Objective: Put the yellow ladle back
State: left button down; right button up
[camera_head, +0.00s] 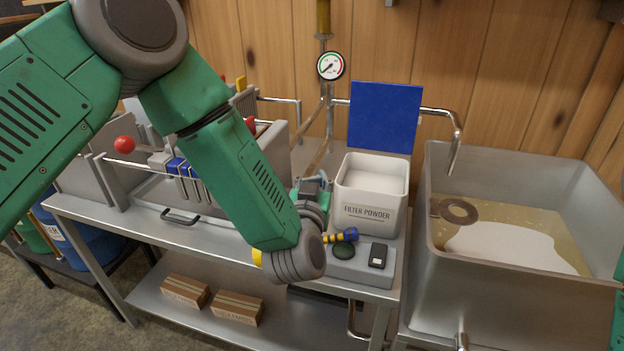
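A yellow-and-blue banded handle (338,237), which may be the yellow ladle's, sticks out to the right of my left wrist. A small yellow piece shows on the wrist's other side; I cannot tell if it is the same thing. No ladle bowl is clearly visible. My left arm crosses the bench, and my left gripper (314,190) shows partly behind its wrist, close to the left side of the white filter powder bin (368,213). Its fingertips are mostly hidden, so its opening and any grasp are unclear. My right gripper is out of view.
A grey box with a dark green button and a black device (378,256) sits before the bin, whose blue lid (384,118) stands raised. A steel sink (520,290) holding liquid is at right. A filter press with red knobs (124,145) is at left.

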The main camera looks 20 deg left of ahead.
pick_arm(q)
jog(key=w+d+b, duration=0.2)
jog(key=w+d, duration=0.3)
jog(key=d, duration=0.3)
jog(key=w+d+f+b, duration=0.1)
jog(key=w+d+b, duration=0.2)
jog(key=w+d, duration=0.3)
jog(key=shift+w+d, duration=0.2)
jog(key=shift+d, duration=1.5)
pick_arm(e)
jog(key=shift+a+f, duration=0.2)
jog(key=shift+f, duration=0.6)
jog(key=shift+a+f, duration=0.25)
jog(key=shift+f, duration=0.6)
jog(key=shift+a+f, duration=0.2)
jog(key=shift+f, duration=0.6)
